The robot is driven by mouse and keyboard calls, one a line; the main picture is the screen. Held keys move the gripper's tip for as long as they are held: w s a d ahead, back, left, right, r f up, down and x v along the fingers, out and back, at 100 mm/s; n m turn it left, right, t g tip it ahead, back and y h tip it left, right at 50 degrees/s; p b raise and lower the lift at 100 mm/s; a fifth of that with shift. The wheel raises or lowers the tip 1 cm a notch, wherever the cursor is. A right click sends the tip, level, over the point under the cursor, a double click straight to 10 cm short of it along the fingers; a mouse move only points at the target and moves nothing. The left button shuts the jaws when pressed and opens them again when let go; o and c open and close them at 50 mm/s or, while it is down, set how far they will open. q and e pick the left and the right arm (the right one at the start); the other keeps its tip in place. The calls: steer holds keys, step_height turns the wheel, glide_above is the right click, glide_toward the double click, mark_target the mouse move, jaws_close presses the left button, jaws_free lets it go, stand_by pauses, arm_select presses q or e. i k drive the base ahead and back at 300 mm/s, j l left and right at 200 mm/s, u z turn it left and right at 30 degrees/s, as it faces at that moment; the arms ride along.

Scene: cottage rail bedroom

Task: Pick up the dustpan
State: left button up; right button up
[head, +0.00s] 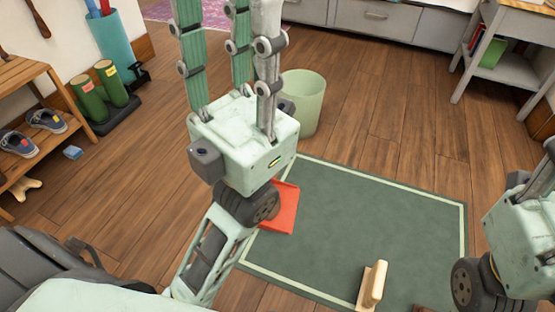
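A red dustpan (283,212) lies flat on the floor at the left edge of the green mat. My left arm and wrist hide its left part and whatever handle it has. My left gripper (214,55) points up, high in front of the dustpan in the head view. Its fingers are spread apart with nothing seen between them, and their tips run out of the top of the picture. My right gripper (541,185) is at the right edge, mostly cut off, so its fingers cannot be judged.
A pale green bin (305,103) stands behind the gripper. A shoe rack (25,125) and green boots (92,100) are left. Wood floor at centre right is clear.

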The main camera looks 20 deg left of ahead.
mark_target(281, 220)
steer(key=i+j, duration=0.1)
steer(key=j, duration=0.25)
steer(key=i+j+u, duration=0.1)
steer(key=j, duration=0.25)
steer(key=i+j, duration=0.25)
steer(key=i, duration=0.15)
